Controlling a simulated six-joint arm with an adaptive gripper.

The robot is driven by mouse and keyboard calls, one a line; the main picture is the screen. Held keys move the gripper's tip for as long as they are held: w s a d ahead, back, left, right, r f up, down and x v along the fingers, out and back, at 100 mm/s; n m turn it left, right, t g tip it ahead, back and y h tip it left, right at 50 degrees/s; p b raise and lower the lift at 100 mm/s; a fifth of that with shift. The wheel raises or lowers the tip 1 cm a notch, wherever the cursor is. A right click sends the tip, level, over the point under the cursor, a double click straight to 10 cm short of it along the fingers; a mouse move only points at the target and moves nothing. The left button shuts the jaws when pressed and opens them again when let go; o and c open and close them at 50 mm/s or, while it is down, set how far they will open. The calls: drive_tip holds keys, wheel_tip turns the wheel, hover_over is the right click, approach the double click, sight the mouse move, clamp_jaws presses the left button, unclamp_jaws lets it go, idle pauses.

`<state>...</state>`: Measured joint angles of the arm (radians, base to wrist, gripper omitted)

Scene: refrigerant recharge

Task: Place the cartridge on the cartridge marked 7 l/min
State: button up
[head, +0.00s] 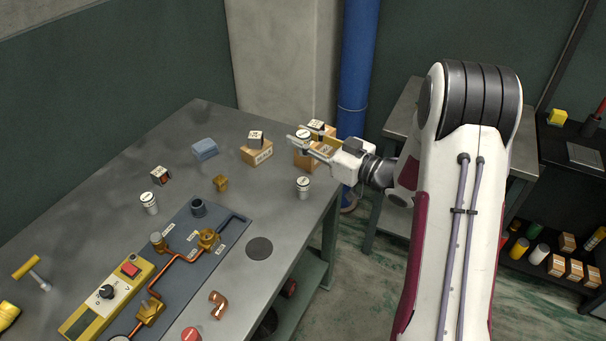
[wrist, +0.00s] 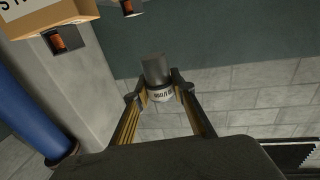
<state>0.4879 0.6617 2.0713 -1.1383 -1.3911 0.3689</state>
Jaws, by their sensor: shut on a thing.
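My gripper (head: 299,139) is shut on a white cartridge (head: 303,134) at the table's far right, in front of the cardboard boxes. A third white cartridge (head: 149,203) stands left of the dark panel. The cartridge markings are too small to read, so I cannot tell which says 7 l/min.
Cardboard boxes (head: 257,152) with small cubes on them stand at the back right. The dark panel (head: 232,230) carries copper pipes and a dark cup (head: 198,207). A round dark pad (head: 259,248) lies near the right edge. A blue pipe (head: 357,80) rises behind.

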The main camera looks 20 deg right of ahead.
drive_tip(key=shift+f, duration=2.9)
drive_tip(key=shift+f, duration=1.85)
drive_tip(key=shift+f, duration=0.15)
drive_tip(key=o, duration=1.2)
drive_tip(key=shift+c, duration=0.2)
drive_tip(key=v, duration=1.2)
